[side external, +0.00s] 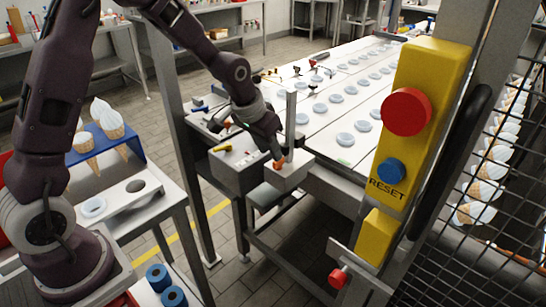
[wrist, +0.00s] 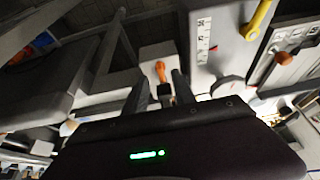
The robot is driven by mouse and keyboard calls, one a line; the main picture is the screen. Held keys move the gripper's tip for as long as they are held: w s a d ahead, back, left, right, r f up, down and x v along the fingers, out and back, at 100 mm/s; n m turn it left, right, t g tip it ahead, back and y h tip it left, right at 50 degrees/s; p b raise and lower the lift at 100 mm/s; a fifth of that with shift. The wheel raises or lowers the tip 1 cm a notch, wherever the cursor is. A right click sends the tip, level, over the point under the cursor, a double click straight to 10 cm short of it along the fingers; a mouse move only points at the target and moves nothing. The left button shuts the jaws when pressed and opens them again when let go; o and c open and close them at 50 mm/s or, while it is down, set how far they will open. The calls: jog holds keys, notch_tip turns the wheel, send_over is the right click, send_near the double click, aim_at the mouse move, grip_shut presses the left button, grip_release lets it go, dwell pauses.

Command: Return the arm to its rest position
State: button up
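My arm reaches from the lower left over to the machine at the centre. My gripper (side external: 277,150) points down just above a small orange knob (side external: 279,164) on a grey box. In the wrist view, the two dark fingers of my gripper (wrist: 160,85) stand apart. An orange knob (wrist: 160,72) shows between and just beyond their tips, with gaps on both sides. I see nothing held. The exact distance from fingertips to knob is hard to tell.
A grey box with a yellow lever (side external: 221,148) stands left of the gripper. A yellow control panel (side external: 432,75) with red and blue buttons is at right, beside a mesh fence. Ice cream cones (side external: 107,117) stand in a blue holder at left. A metal post rises close behind the arm.

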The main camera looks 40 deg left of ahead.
jog(key=v, duration=0.2)
jog(key=shift+s+r, duration=0.1)
jog(key=shift+r, duration=0.2)
jog(key=s+d+r, duration=0.1)
jog(key=s+r, duration=0.6)
jog(key=s, duration=0.2)
jog(key=s+d+r, duration=0.1)
jog(key=s+r, duration=0.5)
jog(key=s, duration=0.4)
jog(key=s+d+t, duration=0.1)
jog(key=s, duration=0.9)
jog(key=shift+s, duration=0.3)
jog(key=shift+o, duration=0.2)
